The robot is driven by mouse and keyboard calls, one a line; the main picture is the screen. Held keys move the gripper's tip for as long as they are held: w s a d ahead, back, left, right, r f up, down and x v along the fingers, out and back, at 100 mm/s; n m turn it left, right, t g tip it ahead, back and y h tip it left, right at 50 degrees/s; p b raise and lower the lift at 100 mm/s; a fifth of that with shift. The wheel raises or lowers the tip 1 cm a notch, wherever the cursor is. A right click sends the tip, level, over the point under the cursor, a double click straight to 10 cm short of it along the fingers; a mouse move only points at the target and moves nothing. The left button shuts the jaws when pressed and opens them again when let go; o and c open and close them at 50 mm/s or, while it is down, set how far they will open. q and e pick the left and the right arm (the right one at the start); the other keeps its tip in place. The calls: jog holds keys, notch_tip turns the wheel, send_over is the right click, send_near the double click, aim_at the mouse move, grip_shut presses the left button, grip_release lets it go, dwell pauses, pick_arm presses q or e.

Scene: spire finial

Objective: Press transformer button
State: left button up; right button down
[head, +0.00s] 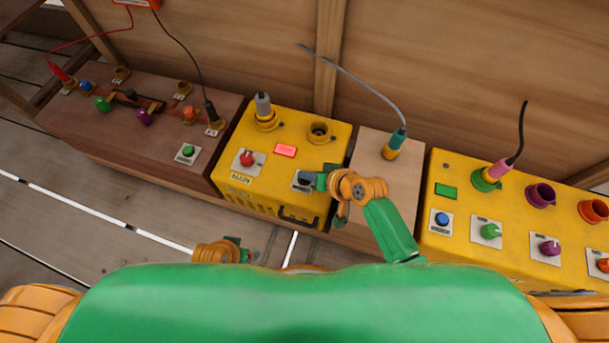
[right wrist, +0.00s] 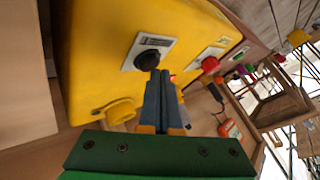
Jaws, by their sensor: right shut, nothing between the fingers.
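A yellow box (head: 275,128) stands in the middle of the head view. A dark round button (head: 304,178) on a pale plate sits at its front right. In the right wrist view the same button (right wrist: 149,58) looks black. My right gripper (head: 320,181) is shut and empty, with its fingertips (right wrist: 160,75) right at the button. I cannot tell whether they touch or press it. A red knob (head: 247,158) sits above a "MAIN" label, and a red indicator (head: 285,150) is lit. Part of my left gripper (head: 236,248) shows low in the head view; its fingers are unclear.
A brown box (head: 130,145) with colored knobs and a green button (head: 187,152) stands left. A wooden block (head: 370,165) with a teal plug (head: 395,142) is right of the yellow box. Another yellow box (head: 470,245) with several knobs is further right. A wooden wall is behind.

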jog(key=shift+f, duration=0.4)
jog(key=shift+r, duration=0.1)
dwell(0.4)
jog(key=shift+r+p, duration=0.75)
notch_tip(320, 180, up, 5)
jog(key=p, duration=0.5)
jog(key=shift+r+p, duration=0.15)
jog(key=shift+p, duration=0.2)
